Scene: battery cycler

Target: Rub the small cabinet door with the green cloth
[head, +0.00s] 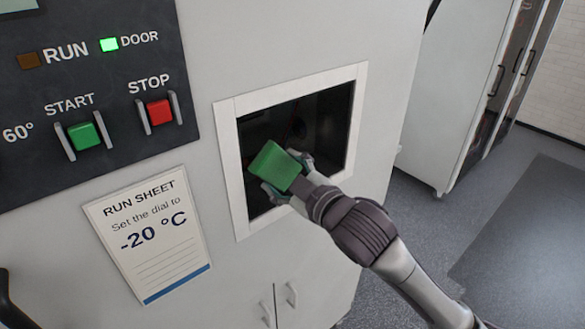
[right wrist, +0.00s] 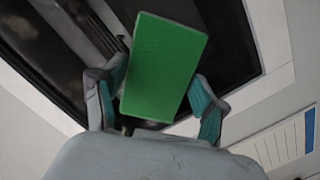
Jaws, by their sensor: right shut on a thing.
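My right gripper (head: 287,175) is shut on the green cloth (head: 273,166), which looks like a flat, folded rectangular pad. In the right wrist view the cloth (right wrist: 163,66) sits between the two fingers and tilts slightly. The gripper is in front of a white-framed dark window or opening (head: 330,120) in the cabinet front. I cannot tell whether the cloth touches anything there, or whether glass covers it. Two small cabinet doors with handles (head: 267,314) show low on the cabinet front, below the frame, apart from the cloth. My left gripper is out of view.
A dark control panel (head: 95,90) has a lit green DOOR lamp (head: 109,45), a green START button (head: 84,136) and a red STOP button (head: 159,111). A run sheet (head: 150,240) is on the cabinet front. Another tall cabinet (head: 450,90) stands at right, with open floor before it.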

